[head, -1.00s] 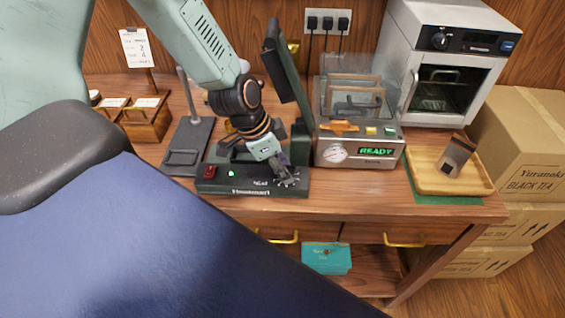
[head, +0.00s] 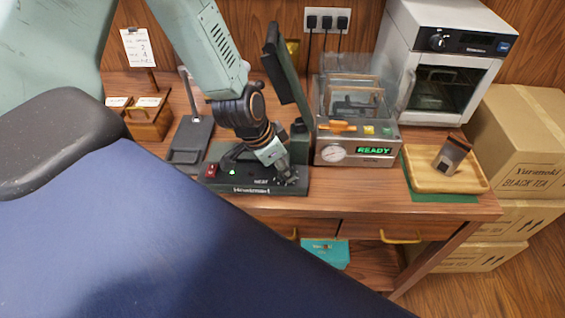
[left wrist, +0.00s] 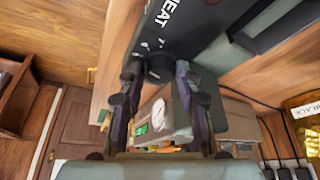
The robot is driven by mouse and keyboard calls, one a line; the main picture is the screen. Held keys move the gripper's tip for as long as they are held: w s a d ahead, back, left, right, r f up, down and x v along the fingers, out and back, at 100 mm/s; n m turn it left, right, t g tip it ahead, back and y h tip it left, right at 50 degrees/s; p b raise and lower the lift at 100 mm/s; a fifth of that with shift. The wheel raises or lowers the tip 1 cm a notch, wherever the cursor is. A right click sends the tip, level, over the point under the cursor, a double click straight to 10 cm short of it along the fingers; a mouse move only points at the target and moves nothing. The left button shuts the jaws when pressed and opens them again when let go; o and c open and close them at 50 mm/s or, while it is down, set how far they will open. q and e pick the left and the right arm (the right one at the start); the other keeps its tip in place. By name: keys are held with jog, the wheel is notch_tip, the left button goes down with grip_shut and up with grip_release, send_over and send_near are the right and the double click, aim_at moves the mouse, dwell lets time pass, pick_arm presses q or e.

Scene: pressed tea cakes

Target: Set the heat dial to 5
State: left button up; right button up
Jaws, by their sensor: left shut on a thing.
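The heat press (head: 222,187) is a dark green machine with a flat base and a raised, tilted upper plate. A red switch (head: 211,170) and a lit green light sit on its base. The heat dial (left wrist: 158,70) is a dark round knob beside the white HEAT lettering in the left wrist view. My left gripper (head: 287,178) is at the right front of the press base, its fingers shut on either side of the dial. In the head view the gripper covers the dial, and I cannot read its setting. My right gripper is in neither view.
A steel machine (head: 345,154) with a gauge and a green READY display stands right of the press. Further right are a wooden tray (head: 425,178) with a pouch and a white oven (head: 408,75). A dark stand (head: 188,150) is at the left.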

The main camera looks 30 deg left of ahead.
pick_arm(q)
jog(key=shift+r+n+y, duration=0.1)
jog(key=shift+n+y, duration=0.2)
jog(key=shift+n, duration=0.4)
jog(key=shift+d+n+t+y+p, duration=0.1)
jog(key=shift+n+t+y+p, duration=0.25)
jog(key=shift+n, duration=0.85)
jog(key=shift+w, duration=0.1)
jog(key=o, duration=0.9)
jog(key=d+v, duration=0.1)
jog(key=v, duration=1)
jog(key=shift+a+r, duration=0.4)
